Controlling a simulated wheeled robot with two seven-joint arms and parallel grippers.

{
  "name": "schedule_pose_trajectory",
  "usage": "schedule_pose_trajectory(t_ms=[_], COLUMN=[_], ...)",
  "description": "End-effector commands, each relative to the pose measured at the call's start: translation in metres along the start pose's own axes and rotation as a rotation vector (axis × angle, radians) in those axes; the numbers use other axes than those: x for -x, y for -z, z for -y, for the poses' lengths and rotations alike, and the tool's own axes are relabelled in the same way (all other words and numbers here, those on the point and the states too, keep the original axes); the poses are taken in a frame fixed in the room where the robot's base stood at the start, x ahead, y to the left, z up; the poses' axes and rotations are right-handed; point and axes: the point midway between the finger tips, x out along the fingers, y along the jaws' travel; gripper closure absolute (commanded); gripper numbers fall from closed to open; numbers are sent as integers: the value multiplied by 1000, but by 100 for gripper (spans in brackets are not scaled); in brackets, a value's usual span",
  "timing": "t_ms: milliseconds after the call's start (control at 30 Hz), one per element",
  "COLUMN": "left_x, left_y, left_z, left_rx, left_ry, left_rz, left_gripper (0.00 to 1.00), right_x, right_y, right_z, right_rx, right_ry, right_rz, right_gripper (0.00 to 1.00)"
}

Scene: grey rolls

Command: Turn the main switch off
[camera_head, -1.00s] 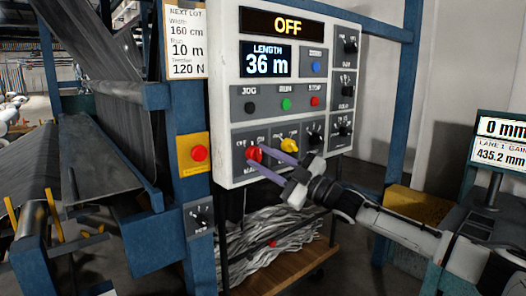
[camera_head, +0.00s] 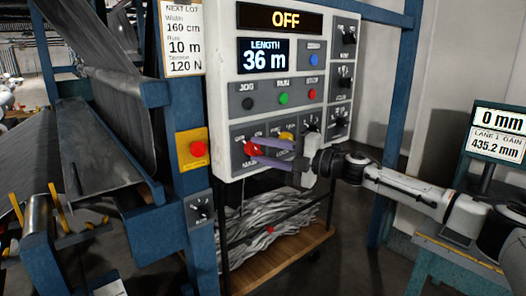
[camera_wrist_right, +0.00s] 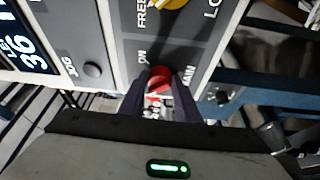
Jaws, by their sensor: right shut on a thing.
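The main switch is the red rotary knob (camera_head: 250,148) at the lower left of the white control panel (camera_head: 226,100). My right gripper (camera_head: 258,151) reaches in from the right, with its purple fingers shut on this knob. In the right wrist view the red knob (camera_wrist_right: 158,80) shows between the two fingers (camera_wrist_right: 157,95), near the labels ON and MAIN. The fingers partly hide the knob, so its exact pointing is hard to read. The panel's top display (camera_head: 283,19) reads OFF. My left gripper is not in view.
A yellow knob (camera_head: 287,137) sits close to the right of the red one, partly behind my fingers. A red button on a yellow plate (camera_head: 198,148) is left of the panel. Several black knobs line the panel's right side. A cart with grey strands (camera_head: 270,225) stands below.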

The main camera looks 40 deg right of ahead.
Motion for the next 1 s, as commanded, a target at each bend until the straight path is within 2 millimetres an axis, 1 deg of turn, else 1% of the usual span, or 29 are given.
schedule_pose_trajectory(t_ms=[200, 667, 700, 767, 800, 1000], left_x=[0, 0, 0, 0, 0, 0], left_y=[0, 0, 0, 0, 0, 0], left_z=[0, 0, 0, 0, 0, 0], left_rx=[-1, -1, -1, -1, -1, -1], left_ry=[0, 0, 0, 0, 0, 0], left_rz=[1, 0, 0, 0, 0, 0], left_gripper=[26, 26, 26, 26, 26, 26], right_x=[0, 0, 0, 0, 0, 0], right_y=[0, 0, 0, 0, 0, 0], right_z=[-1, 0, 0, 0, -1, -1], right_rx=[44, 53, 53, 53, 52, 51], right_ry=[18, 22, 22, 22, 22, 21], right_rz=[0, -1, -1, -1, -1, -1], right_gripper=[93, 93, 64, 53, 52, 52])
